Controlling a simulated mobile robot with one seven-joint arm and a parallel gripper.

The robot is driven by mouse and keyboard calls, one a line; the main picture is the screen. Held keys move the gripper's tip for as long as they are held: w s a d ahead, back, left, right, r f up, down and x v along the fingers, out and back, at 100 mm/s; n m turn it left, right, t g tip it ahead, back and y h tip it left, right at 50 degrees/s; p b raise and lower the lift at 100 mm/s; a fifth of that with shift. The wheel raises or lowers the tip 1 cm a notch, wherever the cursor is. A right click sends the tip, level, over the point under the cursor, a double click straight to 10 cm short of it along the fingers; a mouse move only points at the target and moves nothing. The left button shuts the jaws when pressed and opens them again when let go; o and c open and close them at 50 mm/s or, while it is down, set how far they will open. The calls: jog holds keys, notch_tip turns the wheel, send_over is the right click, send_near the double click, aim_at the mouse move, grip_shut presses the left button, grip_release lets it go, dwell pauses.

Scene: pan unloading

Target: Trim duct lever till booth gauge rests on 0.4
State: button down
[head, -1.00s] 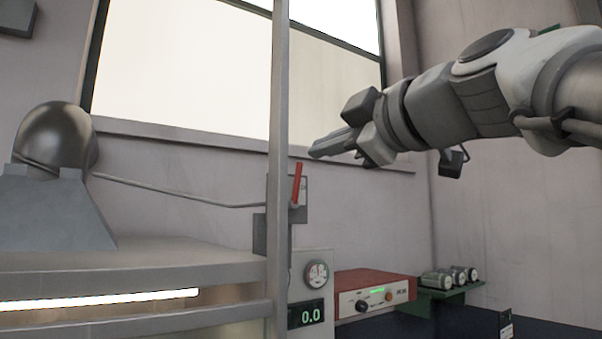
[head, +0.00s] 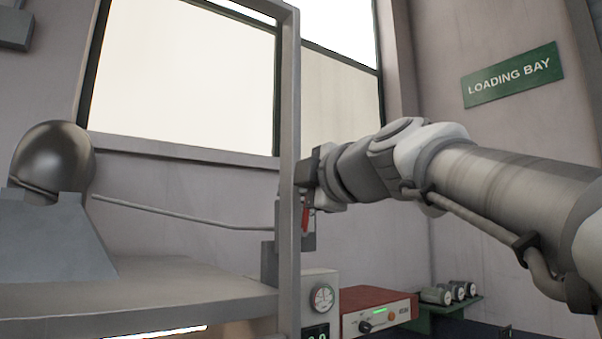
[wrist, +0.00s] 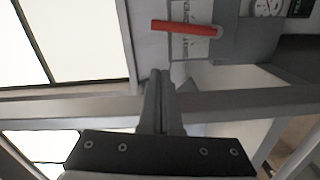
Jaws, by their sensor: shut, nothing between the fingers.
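The red duct lever (head: 306,220) is on a grey plate behind the metal post. My gripper (head: 307,172) is beside its upper end in the head view and partly covers it. In the wrist view the lever (wrist: 185,28) lies across the plate, just beyond the shut, empty fingers (wrist: 160,76); whether they touch it I cannot tell. The round booth gauge (head: 322,297) is below the lever. The digital display (head: 317,333) under it is cut off by the frame edge, so its number is not readable. The dial also shows partly in the wrist view (wrist: 267,6).
An upright metal post (head: 289,150) stands close to my gripper. A grey rod (head: 180,214) links the dome (head: 52,160) to the lever plate. A red-topped box (head: 378,308) and a green shelf of cylinders (head: 450,294) are at lower right.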

aim_at(306, 210)
jog(key=shift+w+d+f, duration=0.15)
jog(key=shift+w+d, duration=0.45)
jog(key=shift+d, duration=0.15)
jog(key=shift+w+d+f, duration=0.1)
jog(key=shift+w+d, duration=0.5)
jog(key=shift+d, duration=0.1)
jog(key=shift+w+d+m+b, duration=0.4)
jog(key=shift+d+m+b, duration=0.1)
jog(key=shift+b, duration=0.2)
